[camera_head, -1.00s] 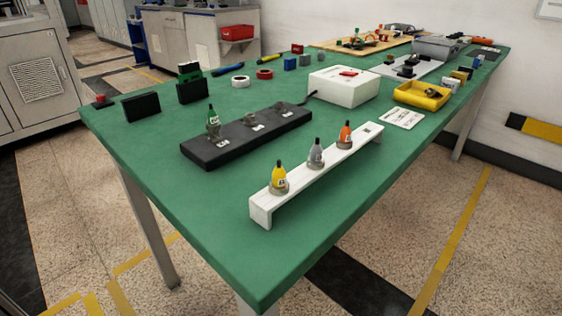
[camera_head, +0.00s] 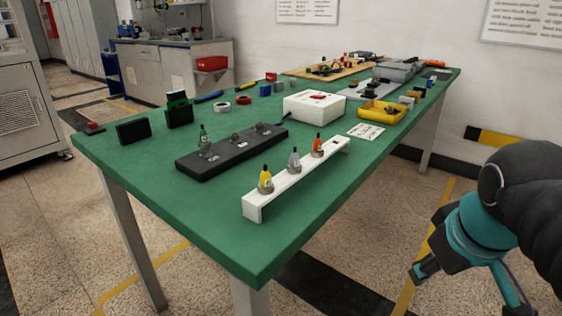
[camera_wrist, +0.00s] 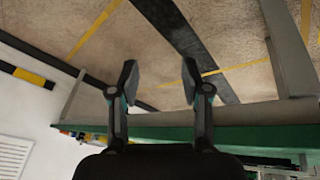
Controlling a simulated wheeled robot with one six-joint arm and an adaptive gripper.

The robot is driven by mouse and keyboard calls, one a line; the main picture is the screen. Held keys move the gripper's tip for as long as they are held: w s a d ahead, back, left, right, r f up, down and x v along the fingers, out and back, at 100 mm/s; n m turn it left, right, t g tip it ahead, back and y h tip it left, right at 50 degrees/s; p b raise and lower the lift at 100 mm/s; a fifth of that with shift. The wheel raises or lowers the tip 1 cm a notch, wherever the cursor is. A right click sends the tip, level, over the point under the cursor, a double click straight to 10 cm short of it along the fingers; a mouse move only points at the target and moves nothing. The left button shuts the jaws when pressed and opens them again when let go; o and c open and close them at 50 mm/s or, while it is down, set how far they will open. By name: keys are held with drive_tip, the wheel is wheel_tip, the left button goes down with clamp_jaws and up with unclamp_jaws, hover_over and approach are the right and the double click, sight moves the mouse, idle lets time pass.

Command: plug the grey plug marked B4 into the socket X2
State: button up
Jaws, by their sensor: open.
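The grey plug (camera_head: 294,158) stands upright in the middle of a white rack (camera_head: 285,187), between a yellow plug (camera_head: 265,180) and an orange plug (camera_head: 318,145). Its mark is too small to read. A black socket block (camera_head: 217,159) lies behind the rack. I cannot read which is X2. My gripper (camera_head: 468,288) is open and empty, off the table's right side, well away from the plugs. It also shows in the wrist view (camera_wrist: 160,82), over floor.
The green table (camera_head: 215,230) has a clear front corner. A white box (camera_head: 314,106) with a red switch, a yellow tray (camera_head: 382,112) and a white card (camera_head: 366,131) stand behind the rack. Black blocks (camera_head: 133,131) are at the left. The floor between gripper and table is free.

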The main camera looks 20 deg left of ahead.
drive_tip(key=w+a+r+n, duration=0.4)
drive_tip(key=r+n, duration=0.1)
drive_tip(key=r, duration=0.3)
wheel_tip(320, 180, up, 16)
drive_tip(key=n+g+h+p, duration=0.1)
drive_tip(key=n+g+p, duration=0.2)
drive_tip(key=n, duration=1.7)
hover_over(295, 151)
drive_tip(key=s, duration=0.2)
drive_tip(key=f+b, duration=0.1)
drive_tip(key=f, duration=0.3)
drive_tip(key=w+f+b, duration=0.1)
drive_tip(key=f+b, duration=0.1)
drive_tip(key=f, duration=0.3)
drive_tip(key=w+f+b, duration=0.1)
drive_tip(key=f, duration=0.3)
drive_tip(key=shift+w+f+b, duration=0.1)
drive_tip(key=shift+f+b, duration=0.05)
drive_tip(key=shift+b, duration=0.25)
clamp_jaws()
